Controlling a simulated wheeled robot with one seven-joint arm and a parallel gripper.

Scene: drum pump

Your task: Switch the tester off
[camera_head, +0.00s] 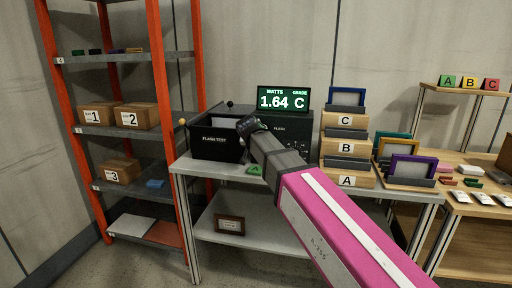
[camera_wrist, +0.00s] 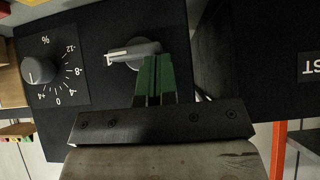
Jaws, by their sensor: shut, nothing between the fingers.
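The tester is a black unit marked FLASH (camera_head: 296,127) on the grey bench, partly hidden behind my arm. The display (camera_head: 283,98) on top is lit and reads WATTS 1.64, GRADE C. In the wrist view the tester's dark panel (camera_wrist: 85,30) carries a grey lever-like rotary knob (camera_wrist: 130,52) and a round dial (camera_wrist: 40,70) with a percent scale. My gripper (camera_head: 246,124) is in front of the tester. Its green fingers (camera_wrist: 155,62) are shut and empty, their tips right at the grey knob's right end. I cannot tell whether they touch it.
A black FLASH TEST box (camera_head: 215,147) stands left of the tester. Stacked trays A, B and C (camera_head: 346,148) and framed panels (camera_head: 410,168) stand to the right. An orange shelf rack (camera_head: 156,80) with cardboard boxes is at the left. A green piece (camera_head: 255,170) lies at the bench front.

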